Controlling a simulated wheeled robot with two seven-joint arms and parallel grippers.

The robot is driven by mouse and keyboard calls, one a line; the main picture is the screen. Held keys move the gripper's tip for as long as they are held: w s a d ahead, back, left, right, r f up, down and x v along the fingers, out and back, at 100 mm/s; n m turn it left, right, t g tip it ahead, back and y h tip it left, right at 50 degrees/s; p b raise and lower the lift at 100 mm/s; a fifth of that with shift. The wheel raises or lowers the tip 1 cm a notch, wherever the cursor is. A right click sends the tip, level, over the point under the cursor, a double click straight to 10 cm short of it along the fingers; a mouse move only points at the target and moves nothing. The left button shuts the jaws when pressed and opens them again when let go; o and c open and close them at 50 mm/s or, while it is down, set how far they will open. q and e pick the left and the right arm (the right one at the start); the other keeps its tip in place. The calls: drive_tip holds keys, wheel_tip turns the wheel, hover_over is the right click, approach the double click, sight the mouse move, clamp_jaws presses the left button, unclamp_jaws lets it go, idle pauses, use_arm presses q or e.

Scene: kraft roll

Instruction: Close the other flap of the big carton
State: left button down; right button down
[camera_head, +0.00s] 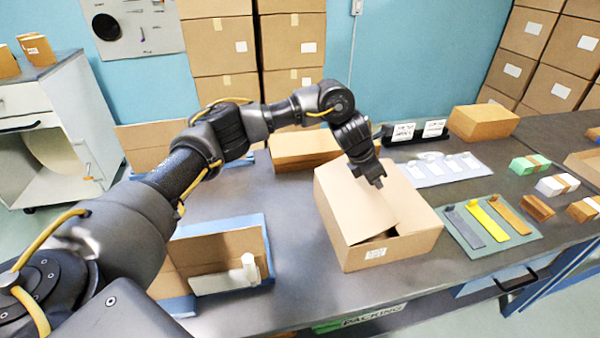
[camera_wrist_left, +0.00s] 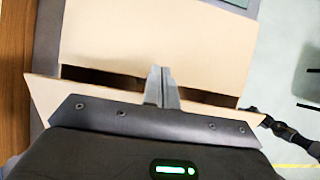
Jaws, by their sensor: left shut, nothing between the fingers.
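The big carton (camera_head: 413,240) stands on the table right of centre, brown with a white label on its front. Its left flap (camera_head: 350,205) slopes inward over the top, with a dark gap showing at the front under its edge. Its right flap (camera_head: 408,195) lies nearly flat. In the left wrist view one flap (camera_wrist_left: 155,35) lies flat beyond the dark gap, and the other flap (camera_wrist_left: 45,98) is nearer. My left gripper (camera_head: 378,184) is shut and empty over the carton top, its fingertips (camera_wrist_left: 162,72) near the gap; contact is unclear. My right gripper is out of view.
An open box (camera_head: 215,247) with a pale upright roll is left of the carton. A mat (camera_head: 478,243) with coloured strips lies close on the right. A closed box (camera_head: 300,148) and a card tray (camera_head: 440,170) are behind. Stacked cartons (camera_head: 220,50) stand at the back.

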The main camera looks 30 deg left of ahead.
use_arm(q)
drive_tip(key=shift+r, duration=0.15)
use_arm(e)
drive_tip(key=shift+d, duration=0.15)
use_arm(q)
drive_tip(key=shift+r+p, duration=0.5)
drive_tip(key=shift+r, duration=0.2)
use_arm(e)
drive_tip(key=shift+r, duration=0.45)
